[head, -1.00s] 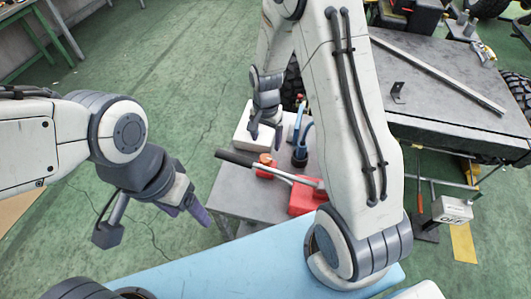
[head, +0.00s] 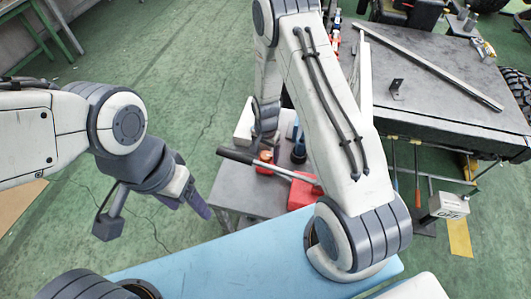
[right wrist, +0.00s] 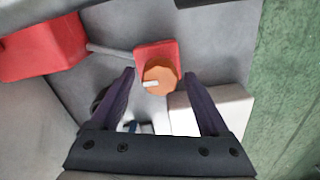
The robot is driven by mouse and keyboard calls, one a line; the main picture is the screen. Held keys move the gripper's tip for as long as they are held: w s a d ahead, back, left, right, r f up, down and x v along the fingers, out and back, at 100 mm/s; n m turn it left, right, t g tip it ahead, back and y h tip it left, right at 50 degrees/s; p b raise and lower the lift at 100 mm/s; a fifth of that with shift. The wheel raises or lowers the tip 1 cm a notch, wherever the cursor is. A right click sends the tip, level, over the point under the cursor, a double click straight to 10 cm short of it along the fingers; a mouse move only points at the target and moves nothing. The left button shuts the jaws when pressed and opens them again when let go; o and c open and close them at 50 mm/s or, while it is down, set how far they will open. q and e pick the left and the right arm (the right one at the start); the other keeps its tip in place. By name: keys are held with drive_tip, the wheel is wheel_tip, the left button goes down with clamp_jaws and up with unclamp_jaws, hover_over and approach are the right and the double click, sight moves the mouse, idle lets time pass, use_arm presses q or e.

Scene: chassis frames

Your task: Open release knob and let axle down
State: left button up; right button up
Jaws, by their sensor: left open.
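An orange knob (right wrist: 160,76) with a white mark sits on a small red block (right wrist: 155,55) in the right wrist view. In the head view the knob (head: 265,157) is small and partly hidden. My right gripper (right wrist: 160,74) is open, its dark fingertips on either side of the knob in the picture; I cannot tell whether they touch it. In the head view my right gripper (head: 266,140) points down just above the knob. My left gripper (head: 200,205) is open and empty, left of the grey cart. I cannot make out the axle.
A lever with a black grip (head: 236,156) runs over the grey cart top (head: 238,190) to a larger red block (head: 303,192). A dark workbench (head: 440,85) is at right. Green floor is clear at left.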

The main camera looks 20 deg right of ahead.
clamp_jaws()
drive_tip(key=shift+n, duration=0.4)
drive_tip(key=shift+n+b, duration=0.65)
drive_tip(key=shift+n, duration=0.35)
drive_tip(key=n+b, duration=0.1)
drive_tip(key=n, duration=0.1)
drive_tip(key=shift+n, duration=0.4)
drive_tip(key=n+b, duration=0.1)
drive_tip(key=n, duration=0.5)
drive_tip(key=shift+o, duration=1.2)
unclamp_jaws()
